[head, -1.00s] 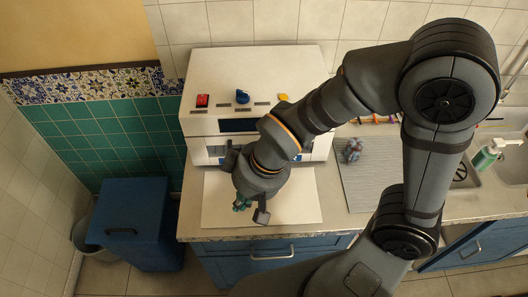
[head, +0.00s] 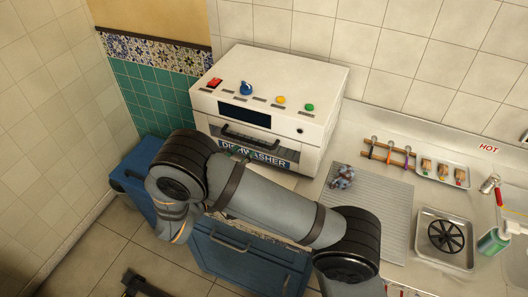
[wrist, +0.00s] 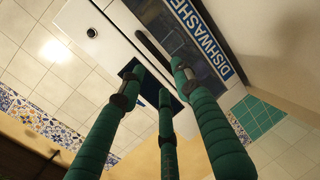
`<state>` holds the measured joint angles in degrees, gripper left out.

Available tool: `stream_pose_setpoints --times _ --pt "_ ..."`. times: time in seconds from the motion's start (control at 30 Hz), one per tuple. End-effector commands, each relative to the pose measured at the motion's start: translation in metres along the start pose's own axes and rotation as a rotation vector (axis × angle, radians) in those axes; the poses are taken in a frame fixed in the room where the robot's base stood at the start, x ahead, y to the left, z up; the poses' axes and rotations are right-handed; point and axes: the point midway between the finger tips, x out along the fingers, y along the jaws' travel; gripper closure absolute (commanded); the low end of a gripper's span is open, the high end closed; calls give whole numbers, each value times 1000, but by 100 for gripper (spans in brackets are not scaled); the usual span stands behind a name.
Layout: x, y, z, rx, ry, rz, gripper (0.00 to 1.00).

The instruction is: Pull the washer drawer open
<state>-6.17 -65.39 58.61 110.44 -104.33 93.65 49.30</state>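The washer is a white box labelled DISHWASHER (head: 312,128) on the counter. Its drawer front has a dark window, a black bar handle (head: 250,139) and the label (head: 265,158). The drawer looks shut in the head view; my arm hides its lower left part. In the wrist view the washer front appears tilted, with the handle (wrist: 152,45) just beyond the fingertips and the label (wrist: 202,40) to the right.
Coloured buttons and a blue knob (head: 246,88) top the washer. A grey ribbed mat (head: 372,205), a small figure (head: 343,176), a tray (head: 442,172) and a sink lie to the right. A blue bin (head: 135,185) stands left. Blue cabinets are below the counter.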

Motion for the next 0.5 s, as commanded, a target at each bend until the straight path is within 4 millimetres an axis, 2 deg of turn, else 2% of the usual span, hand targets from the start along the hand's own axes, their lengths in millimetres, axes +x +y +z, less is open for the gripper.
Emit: stream_pose_setpoints --times 0.07,0.17,0.5 --pt "-3 0 -13 14 34 31 67" --pt "2 3 -18 21 49 46 67" --pt "61 8 -21 20 48 44 67"
